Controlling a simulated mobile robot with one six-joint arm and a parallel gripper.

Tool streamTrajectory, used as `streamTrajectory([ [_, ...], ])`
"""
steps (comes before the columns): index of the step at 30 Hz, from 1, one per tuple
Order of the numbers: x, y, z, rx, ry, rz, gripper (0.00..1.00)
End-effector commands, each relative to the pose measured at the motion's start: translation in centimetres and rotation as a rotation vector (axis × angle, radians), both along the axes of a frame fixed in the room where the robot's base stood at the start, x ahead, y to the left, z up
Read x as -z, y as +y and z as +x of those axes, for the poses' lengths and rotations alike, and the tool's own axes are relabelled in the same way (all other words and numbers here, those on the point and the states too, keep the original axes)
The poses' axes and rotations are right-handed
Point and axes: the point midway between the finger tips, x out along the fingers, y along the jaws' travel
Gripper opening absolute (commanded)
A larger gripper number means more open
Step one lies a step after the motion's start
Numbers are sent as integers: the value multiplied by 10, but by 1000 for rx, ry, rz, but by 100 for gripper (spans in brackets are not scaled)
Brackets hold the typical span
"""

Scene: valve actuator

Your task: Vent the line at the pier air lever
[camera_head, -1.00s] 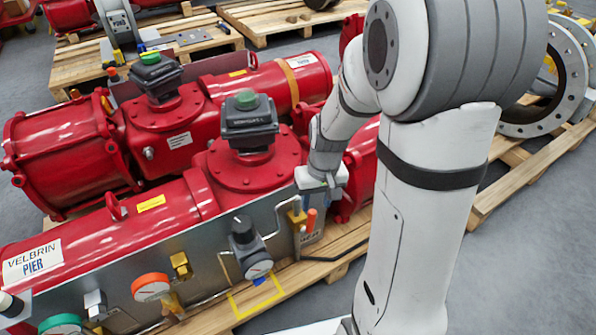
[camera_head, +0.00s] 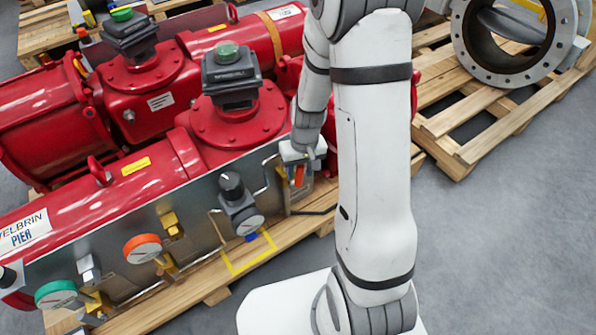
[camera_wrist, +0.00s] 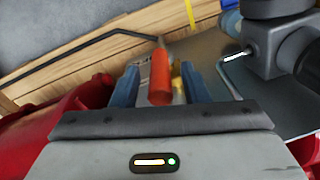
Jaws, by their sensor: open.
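The orange-gripped lever (camera_head: 299,176) stands at the right end of the grey panel (camera_head: 190,195) on the red actuator labelled VELBRIN PIER (camera_head: 22,232). My gripper (camera_head: 299,164) is right over it, partly hidden by its own wrist. In the wrist view, the orange handle (camera_wrist: 159,78) stands between the two blue-grey fingers of my gripper (camera_wrist: 160,80), with gaps visible on both sides. The fingers are open. A yellow part shows behind the handle; the lever's base is mostly hidden.
A black-knobbed regulator with a gauge (camera_head: 240,203) sits left of the lever, above a yellow floor-like square outline (camera_head: 248,252). Orange (camera_head: 143,248) and green (camera_head: 56,293) dials are further left. A second red actuator (camera_head: 160,85) stands behind.

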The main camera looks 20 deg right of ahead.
Motion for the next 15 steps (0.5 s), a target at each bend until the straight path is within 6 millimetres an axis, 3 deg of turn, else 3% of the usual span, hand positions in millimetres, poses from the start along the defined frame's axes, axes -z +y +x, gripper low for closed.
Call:
streamTrajectory([
  [5, 0, 0, 0, -1, 0, 0, 41],
  [15, 0, 1, 0, -1, 1, 0, 14],
])
